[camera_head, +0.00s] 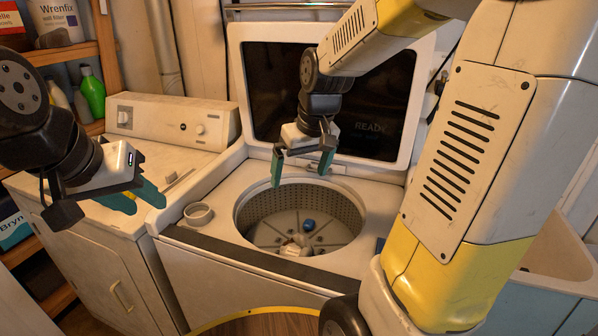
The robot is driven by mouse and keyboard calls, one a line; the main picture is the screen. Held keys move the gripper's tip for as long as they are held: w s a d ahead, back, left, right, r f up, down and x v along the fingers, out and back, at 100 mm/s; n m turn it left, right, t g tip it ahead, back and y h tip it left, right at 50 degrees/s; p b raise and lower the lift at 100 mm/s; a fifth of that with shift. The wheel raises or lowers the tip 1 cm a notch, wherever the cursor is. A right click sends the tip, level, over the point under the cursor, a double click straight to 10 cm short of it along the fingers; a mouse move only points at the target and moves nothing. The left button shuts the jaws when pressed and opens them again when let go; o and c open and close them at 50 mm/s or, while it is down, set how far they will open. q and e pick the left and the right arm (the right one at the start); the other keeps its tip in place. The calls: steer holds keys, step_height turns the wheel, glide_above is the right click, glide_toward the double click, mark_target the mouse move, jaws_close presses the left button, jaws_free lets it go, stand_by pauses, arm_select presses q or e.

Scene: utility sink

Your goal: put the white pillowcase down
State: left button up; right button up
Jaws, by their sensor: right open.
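A small crumpled whitish cloth (294,249), which looks like the white pillowcase, lies on the floor of the open washer drum (252,212). Its folds are too small to make out well. My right gripper (300,176) hangs over the drum's back part, pointing down, with its two green fingers apart and nothing between them. It is well above the cloth and not touching it. My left gripper (134,201) is at the left, over the white machine beside the washer. Its green fingers are apart and I see nothing between them.
The washer's raised lid (345,100) stands behind the drum. A round cup (198,214) sits at the washer's left front corner. A blue round piece (309,225) is in the drum's middle. Shelves with bottles (92,92) are at left, a sink (562,250) at right.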

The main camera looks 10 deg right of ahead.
steer(key=s+r+m+t, duration=0.1)
steer(key=s+r, duration=0.2)
steer(key=s, duration=0.3)
steer(key=s+a+r+m+t+y, duration=0.1)
steer(key=s+r, duration=0.2)
steer(key=s, duration=0.4)
steer(key=shift+s+r+t, duration=0.2)
steer(key=shift+r+t, duration=0.15)
steer(key=shift+t, duration=0.05)
